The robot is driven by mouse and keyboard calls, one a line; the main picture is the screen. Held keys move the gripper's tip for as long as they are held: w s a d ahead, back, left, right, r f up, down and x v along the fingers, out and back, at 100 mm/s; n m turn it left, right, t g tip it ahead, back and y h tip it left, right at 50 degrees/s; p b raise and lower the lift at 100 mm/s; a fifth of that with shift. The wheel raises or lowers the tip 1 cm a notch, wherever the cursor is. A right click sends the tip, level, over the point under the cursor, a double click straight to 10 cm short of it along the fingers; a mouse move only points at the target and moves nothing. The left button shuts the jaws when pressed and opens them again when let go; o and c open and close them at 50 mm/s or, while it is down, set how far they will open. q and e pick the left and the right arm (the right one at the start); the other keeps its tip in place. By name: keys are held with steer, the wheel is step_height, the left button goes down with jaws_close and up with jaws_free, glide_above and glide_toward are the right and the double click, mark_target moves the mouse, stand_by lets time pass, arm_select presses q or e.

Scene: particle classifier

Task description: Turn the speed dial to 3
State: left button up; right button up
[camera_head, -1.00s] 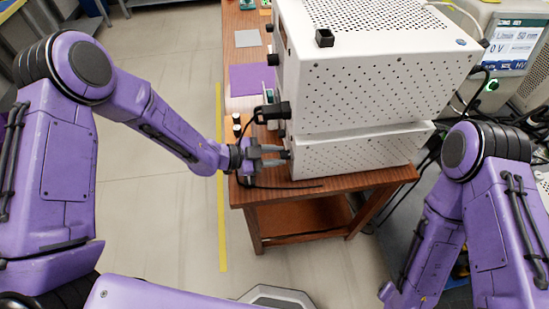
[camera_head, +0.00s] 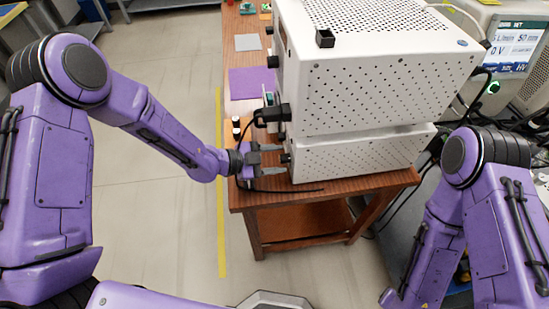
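The white perforated instrument (camera_head: 375,95) stands on a wooden table, its front face turned to the left and seen almost edge-on. A small dark knob (camera_head: 285,158) sticks out low on that face, on the lower unit. I cannot read any dial marking or number. My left gripper (camera_head: 272,160) is at this knob, with its two grey fingers spread apart, one on the far side and one on the near side of it. I cannot tell whether the fingers touch it. My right arm shows at the lower right, but its gripper is out of view.
Two more dark knobs (camera_head: 272,61) sit higher on the front face. A black plug with a cable (camera_head: 272,113) juts out just above my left gripper. A purple mat (camera_head: 250,83) lies on the wooden table (camera_head: 302,192). The floor left of the table is clear.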

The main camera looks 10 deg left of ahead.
arm_select(q)
steer(key=b+v, duration=0.1)
steer(key=v, duration=0.9)
steer(key=shift+a, duration=0.25)
steer(key=shift+s, duration=0.15)
